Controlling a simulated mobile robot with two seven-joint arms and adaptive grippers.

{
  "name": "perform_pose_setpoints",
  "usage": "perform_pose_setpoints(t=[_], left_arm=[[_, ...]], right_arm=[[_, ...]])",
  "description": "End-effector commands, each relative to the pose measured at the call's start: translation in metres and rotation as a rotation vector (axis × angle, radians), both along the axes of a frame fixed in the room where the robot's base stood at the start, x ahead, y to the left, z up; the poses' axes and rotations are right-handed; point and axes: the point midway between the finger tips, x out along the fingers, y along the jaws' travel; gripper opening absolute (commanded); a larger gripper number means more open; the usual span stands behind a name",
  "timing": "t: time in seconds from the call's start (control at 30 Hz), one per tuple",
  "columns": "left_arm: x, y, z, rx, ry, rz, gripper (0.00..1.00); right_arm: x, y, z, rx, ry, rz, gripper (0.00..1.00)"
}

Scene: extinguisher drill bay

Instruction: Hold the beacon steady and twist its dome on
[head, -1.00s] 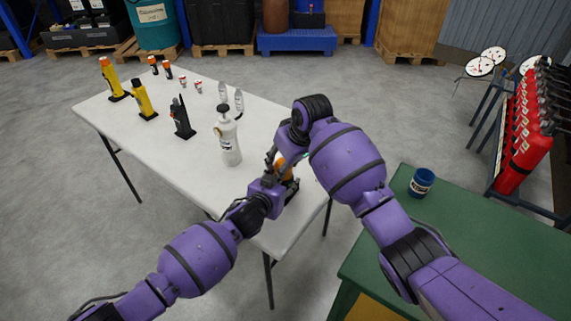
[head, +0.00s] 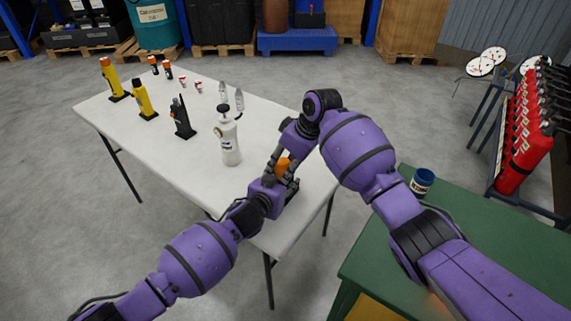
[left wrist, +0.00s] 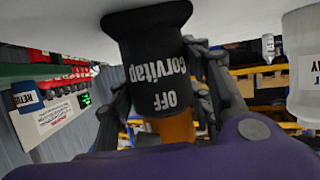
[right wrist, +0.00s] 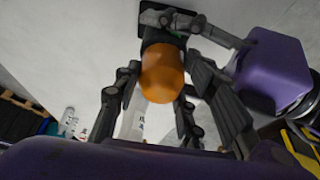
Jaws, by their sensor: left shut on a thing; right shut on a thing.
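The beacon stands on the white table's near right end. Its black body (left wrist: 158,62) has white lettering in the left wrist view, where it appears upside down. Its orange dome (head: 283,165) sits against the open end of the body, and also shows in the right wrist view (right wrist: 162,75). Whether it is fully seated cannot be told. My left gripper (head: 287,187) is shut on the body from the side, with a finger on each side. My right gripper (head: 284,157) is shut on the dome from above. The fingers partly hide the beacon in the head view.
A white bottle (head: 231,143) stands close left of the grippers on the white table (head: 190,160). Yellow torches (head: 145,100), a black handset (head: 182,118) and small items stand farther off. A green bench (head: 460,235) with a blue cup (head: 422,182) lies under my right arm.

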Motion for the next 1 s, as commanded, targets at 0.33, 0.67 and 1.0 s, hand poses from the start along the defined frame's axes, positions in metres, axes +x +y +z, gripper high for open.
perform_pose_setpoints(t=[0.33, 0.67, 1.0], left_arm=[[-0.0014, -0.0007, -0.0011, 0.000, 0.001, -0.002, 0.05], [-0.0018, -0.0014, -0.0011, -0.001, 0.002, -0.004, 0.05], [-0.0022, -0.0023, -0.0012, -0.002, 0.001, -0.005, 0.05]], right_arm=[[0.0063, -0.0043, 0.0001, -0.005, -0.004, 0.294, 0.12], [0.0073, -0.0031, -0.0003, -0.004, -0.004, 0.480, 0.11], [0.0069, -0.0015, 0.0002, 0.000, -0.005, 0.547, 0.11]])
